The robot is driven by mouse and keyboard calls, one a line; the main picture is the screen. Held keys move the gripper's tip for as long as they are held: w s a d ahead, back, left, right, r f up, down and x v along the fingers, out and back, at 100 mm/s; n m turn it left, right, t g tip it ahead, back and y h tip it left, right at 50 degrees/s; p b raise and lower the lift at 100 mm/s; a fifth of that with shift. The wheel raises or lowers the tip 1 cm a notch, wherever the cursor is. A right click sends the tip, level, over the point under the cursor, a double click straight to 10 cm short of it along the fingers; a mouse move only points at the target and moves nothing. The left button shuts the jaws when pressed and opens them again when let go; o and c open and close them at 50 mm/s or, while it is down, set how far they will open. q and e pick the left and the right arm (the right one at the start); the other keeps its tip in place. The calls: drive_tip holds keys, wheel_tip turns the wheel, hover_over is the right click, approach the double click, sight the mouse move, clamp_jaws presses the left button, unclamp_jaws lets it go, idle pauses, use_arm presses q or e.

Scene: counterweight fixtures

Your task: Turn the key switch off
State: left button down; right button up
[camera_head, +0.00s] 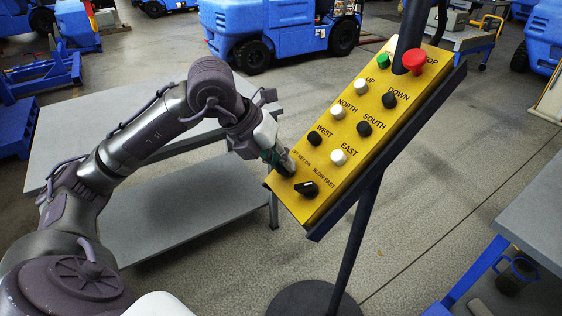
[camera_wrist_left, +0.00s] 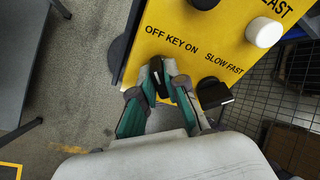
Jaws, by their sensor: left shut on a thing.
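The yellow control panel (camera_head: 322,190) is tilted on a dark post, with labelled buttons and switches. My left gripper (camera_head: 289,167) is at the panel's lower left edge, by the "OFF KEY ON" label. In the left wrist view its teal-sided fingers (camera_wrist_left: 166,86) are closed around the dark key switch (camera_wrist_left: 157,72), just below that label. In the head view the gripper hides the key switch. The key's exact angle is hard to tell because the fingers cover part of it. My right gripper is in neither view.
The black SLOW FAST knob (camera_head: 306,189) sits close to the right of the fingers. A white EAST button (camera_head: 338,157) and a red stop button (camera_head: 414,61) are higher on the panel. A grey table (camera_head: 90,140) stands behind my left arm.

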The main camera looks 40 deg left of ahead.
use_arm(q)
drive_tip(key=shift+s+f, duration=0.15)
drive_tip(key=shift+f, duration=0.15)
drive_tip(key=c, duration=1.2)
unclamp_jaws()
drive_tip(key=shift+r, duration=0.1)
drive_tip(key=shift+r, duration=0.1)
drive_tip(key=v, duration=1.1)
drive_tip(key=shift+a+r, duration=0.15)
drive_tip(key=shift+r, duration=0.2)
